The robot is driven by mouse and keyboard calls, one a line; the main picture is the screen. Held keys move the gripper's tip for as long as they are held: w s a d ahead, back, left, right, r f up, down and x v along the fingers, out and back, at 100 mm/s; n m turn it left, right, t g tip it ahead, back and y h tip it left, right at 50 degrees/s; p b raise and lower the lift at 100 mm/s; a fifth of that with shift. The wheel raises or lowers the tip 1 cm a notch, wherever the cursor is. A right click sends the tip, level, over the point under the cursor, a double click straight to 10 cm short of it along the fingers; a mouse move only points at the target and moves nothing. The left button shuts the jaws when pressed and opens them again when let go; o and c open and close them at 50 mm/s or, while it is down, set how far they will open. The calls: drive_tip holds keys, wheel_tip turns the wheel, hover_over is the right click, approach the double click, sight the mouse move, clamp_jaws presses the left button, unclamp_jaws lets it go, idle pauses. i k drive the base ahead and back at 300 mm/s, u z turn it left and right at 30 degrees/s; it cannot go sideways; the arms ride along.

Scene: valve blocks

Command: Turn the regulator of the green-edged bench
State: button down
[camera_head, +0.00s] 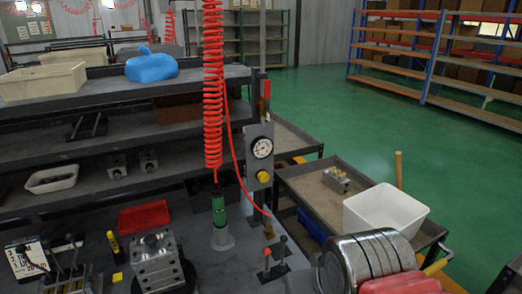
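A regulator (260,158) is mounted on a grey upright plate at the right end of the shelved bench (195,262). It has a round white-faced gauge (262,147) above a yellow knob (263,176). A red hose hangs down beside it. I cannot make out a green edge on this bench. My gripper is not in view, and nothing shows touching the knob.
A red coiled hose (213,85) hangs to a green-bodied tool (219,211) left of the regulator. A metal block (157,258) and small levers (274,262) stand on the bench. A cart (318,197) with a white bin (385,212) stands right. A shiny ribbed cylinder (365,260) fills the lower right. Green floor (330,110) is open behind.

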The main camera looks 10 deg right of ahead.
sight(263, 176)
drive_tip(key=k, duration=0.5)
drive_tip(key=u, duration=0.65)
drive_tip(key=i, duration=0.75)
drive_tip(key=z, duration=0.05)
